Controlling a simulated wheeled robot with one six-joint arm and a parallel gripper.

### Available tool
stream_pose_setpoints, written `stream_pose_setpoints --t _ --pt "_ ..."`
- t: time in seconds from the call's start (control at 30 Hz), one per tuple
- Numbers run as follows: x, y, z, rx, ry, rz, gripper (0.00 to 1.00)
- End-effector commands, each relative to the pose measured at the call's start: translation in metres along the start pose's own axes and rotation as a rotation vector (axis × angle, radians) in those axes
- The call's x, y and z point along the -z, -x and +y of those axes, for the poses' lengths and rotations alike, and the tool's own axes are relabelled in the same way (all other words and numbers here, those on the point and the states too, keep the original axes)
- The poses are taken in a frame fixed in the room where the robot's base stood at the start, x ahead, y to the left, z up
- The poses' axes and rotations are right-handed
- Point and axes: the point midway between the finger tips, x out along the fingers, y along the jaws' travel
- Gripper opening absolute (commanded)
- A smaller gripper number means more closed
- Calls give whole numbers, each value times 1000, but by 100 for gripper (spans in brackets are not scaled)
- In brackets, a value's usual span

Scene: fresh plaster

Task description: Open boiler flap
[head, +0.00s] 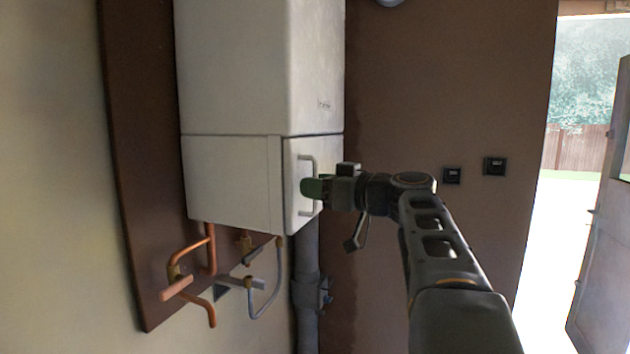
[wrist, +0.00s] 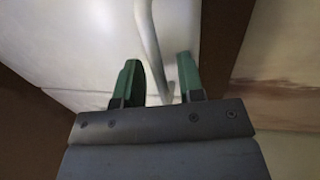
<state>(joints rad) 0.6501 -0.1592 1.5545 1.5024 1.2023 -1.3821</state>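The white boiler (head: 258,70) hangs on a brown board on the wall. Its lower flap (head: 291,185) looks flush with the body, so it appears shut. A grey bar handle (head: 306,160) stands upright on the flap. My gripper (head: 312,187) is at the handle, its green fingers partly hidden in the head view. In the wrist view my gripper (wrist: 158,80) has its two fingers apart, and the handle (wrist: 151,45) runs down into the gap between them. I see no finger clearly touching the bar.
Copper pipes (head: 210,250) and valves hang below the boiler, with a grey drain pipe (head: 307,265) beside them. Two dark switches (head: 494,166) are on the brown wall. An open doorway is at the right, with its door (head: 605,220) swung aside.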

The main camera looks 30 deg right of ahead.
Motion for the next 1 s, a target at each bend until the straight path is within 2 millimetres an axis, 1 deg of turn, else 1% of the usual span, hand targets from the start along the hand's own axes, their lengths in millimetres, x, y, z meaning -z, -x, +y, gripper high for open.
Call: stream_pose_setpoints --t 0.13,0.4,0.77,1.0 --pt "0 -5 0 -1 0 0 35" --pt "0 -5 0 -1 0 0 35" --pt "0 -5 0 -1 0 0 1" --pt "0 -5 0 0 0 0 0"
